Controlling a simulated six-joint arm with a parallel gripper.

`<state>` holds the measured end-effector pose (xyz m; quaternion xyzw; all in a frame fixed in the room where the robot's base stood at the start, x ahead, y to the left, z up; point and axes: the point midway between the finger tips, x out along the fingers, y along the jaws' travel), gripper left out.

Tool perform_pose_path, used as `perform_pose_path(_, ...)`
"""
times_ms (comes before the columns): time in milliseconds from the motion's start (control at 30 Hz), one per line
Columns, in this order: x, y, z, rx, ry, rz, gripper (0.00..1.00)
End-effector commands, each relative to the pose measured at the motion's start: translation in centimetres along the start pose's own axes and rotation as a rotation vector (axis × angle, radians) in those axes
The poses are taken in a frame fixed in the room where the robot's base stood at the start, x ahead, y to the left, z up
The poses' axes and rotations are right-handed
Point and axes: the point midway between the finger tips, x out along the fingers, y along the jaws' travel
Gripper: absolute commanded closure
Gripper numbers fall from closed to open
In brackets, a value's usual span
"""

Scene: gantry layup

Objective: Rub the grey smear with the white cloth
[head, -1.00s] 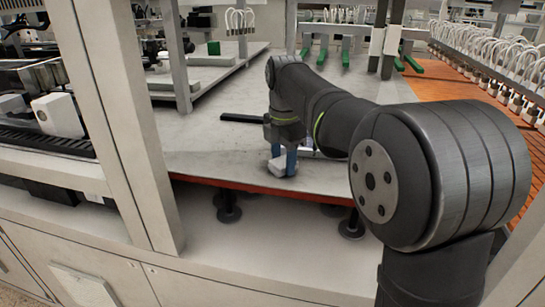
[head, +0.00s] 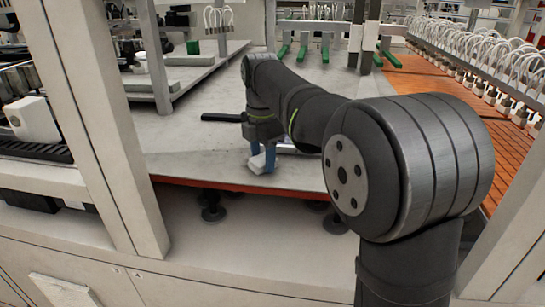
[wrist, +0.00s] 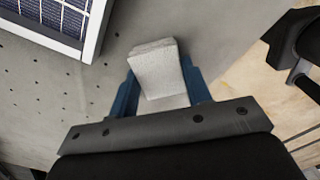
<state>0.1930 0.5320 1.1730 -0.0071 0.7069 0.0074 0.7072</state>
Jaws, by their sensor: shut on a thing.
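My gripper (head: 263,160) has its two blue fingers pointing down near the front edge of the grey table (head: 195,150). It is shut on the white cloth (head: 257,163), which is folded into a small block at the fingertips. In the wrist view, the cloth (wrist: 157,68) sits between the blue fingers of my gripper (wrist: 160,85) and sticks out beyond them. The cloth is at or just above the tabletop; I cannot tell if it touches. I cannot make out the grey smear in either view.
A white-framed panel with dark blue cells (wrist: 62,20) lies at the upper left in the wrist view. A black bar (head: 222,117) lies behind my gripper. The table's front edge is close by. An upright post (head: 90,130) stands at the left. The tabletop left of my gripper is clear.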

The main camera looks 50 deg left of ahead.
Motion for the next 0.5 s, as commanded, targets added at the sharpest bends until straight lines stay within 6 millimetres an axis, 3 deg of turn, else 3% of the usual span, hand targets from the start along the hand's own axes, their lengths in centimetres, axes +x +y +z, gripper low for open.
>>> perform_pose_path(500, 0.1, 3.5, -3.4, -0.003, 0.001, -0.001, 0.77)
